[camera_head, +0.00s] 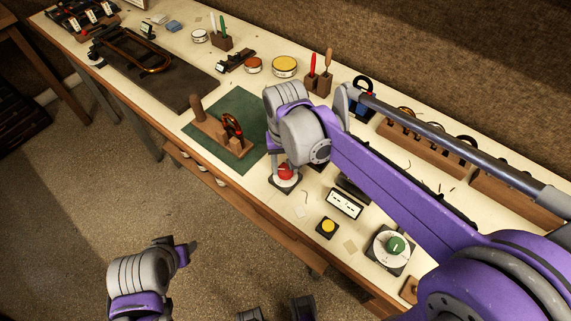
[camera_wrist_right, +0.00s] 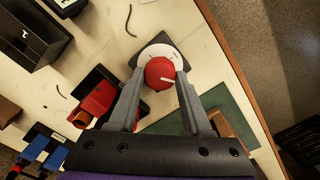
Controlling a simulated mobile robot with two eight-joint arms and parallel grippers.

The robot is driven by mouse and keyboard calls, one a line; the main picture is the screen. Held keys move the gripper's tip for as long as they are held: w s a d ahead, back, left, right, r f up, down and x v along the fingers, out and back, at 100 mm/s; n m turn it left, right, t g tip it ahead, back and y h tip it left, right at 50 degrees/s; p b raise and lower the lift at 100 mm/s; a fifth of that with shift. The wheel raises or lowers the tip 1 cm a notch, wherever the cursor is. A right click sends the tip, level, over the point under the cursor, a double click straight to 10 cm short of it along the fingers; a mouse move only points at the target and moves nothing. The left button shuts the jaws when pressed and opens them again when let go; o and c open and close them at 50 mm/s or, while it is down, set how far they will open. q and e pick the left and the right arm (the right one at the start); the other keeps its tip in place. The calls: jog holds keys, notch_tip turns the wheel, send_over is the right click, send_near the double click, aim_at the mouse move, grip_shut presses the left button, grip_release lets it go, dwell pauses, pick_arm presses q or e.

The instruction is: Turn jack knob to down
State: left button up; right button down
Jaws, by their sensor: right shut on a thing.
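The red knob (camera_head: 286,172) sits on a round white dial (camera_head: 287,182) on a dark square base at the bench's front part. In the right wrist view the knob (camera_wrist_right: 160,73) carries a white pointer line that points to the right and slightly down in the picture. My right gripper (camera_wrist_right: 161,78) is shut on the knob, one finger on each side, coming from above. Part of the dial (camera_wrist_right: 153,53) shows beyond the knob; its lettering is too small to read. My left arm (camera_head: 140,280) is low at the left, off the bench; its finger state is unclear.
A green knob on a dial (camera_head: 395,245), a yellow button (camera_head: 327,226) and a white panel box (camera_head: 345,203) stand to the right. A green mat (camera_head: 250,108) with a wooden stand lies to the left. Red and blue tools lie close to the gripper in the wrist view.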

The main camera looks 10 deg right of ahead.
aim_at(285, 169)
jog(key=n, duration=0.5)
jog(key=shift+n, duration=0.3)
jog(key=n, duration=0.5)
jog(key=shift+n, duration=0.4)
jog(key=shift+c, duration=1.7)
grip_release()
notch_tip(285, 169, up, 11)
jog(key=shift+f, duration=0.15)
